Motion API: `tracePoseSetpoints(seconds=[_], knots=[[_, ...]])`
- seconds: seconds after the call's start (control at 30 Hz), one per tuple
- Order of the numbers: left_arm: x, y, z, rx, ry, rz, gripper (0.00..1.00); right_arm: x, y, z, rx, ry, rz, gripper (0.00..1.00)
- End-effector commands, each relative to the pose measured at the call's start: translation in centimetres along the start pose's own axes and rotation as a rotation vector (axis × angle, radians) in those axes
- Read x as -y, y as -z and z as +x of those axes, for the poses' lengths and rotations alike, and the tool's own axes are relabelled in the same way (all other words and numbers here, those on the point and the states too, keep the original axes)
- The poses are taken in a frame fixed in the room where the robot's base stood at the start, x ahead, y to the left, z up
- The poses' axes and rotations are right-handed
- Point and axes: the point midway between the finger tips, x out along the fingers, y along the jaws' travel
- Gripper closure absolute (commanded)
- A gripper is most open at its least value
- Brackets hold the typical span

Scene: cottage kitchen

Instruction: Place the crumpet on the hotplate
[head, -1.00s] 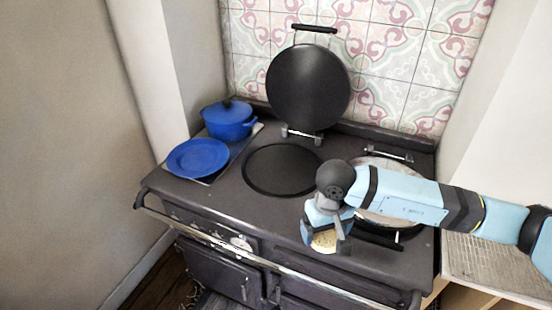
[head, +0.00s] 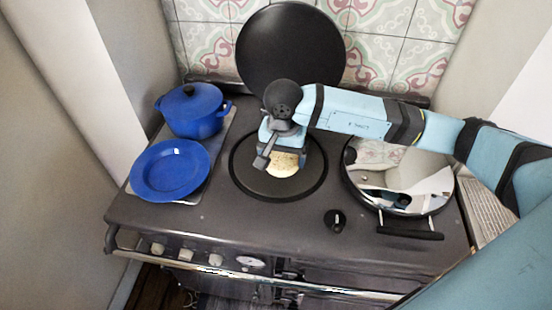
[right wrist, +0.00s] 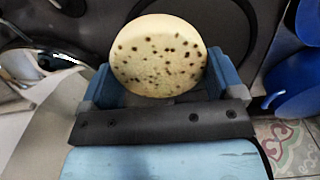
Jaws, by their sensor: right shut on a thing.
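The crumpet (head: 282,164) is a round, pale disc with brown specks. My right gripper (head: 284,158) is shut on it, over the open black hotplate (head: 250,184). In the right wrist view the crumpet (right wrist: 158,56) sits between the blue fingers of the right gripper (right wrist: 160,85). I cannot tell whether the crumpet touches the hotplate. My left gripper is not in view.
The raised black lid (head: 290,50) stands behind the hotplate. A shiny closed lid (head: 400,195) with a black handle is to the right. A blue plate (head: 170,170) and blue pot (head: 192,110) are at the left. A small black knob (head: 335,220) lies in front.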

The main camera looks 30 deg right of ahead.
Motion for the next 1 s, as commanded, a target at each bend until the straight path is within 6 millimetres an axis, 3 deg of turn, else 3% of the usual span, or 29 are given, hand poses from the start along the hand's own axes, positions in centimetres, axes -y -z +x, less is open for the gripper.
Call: tracePoseSetpoints(seconds=[0.7, 1.0], knots=[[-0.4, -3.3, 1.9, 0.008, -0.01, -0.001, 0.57, 2.6, 5.5, -4.2, 0.007, 0.0, 1.633, 0.26], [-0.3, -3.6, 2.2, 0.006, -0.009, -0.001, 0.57, 3.0, 6.6, -5.5, 0.013, -0.007, 2.025, 0.26]])
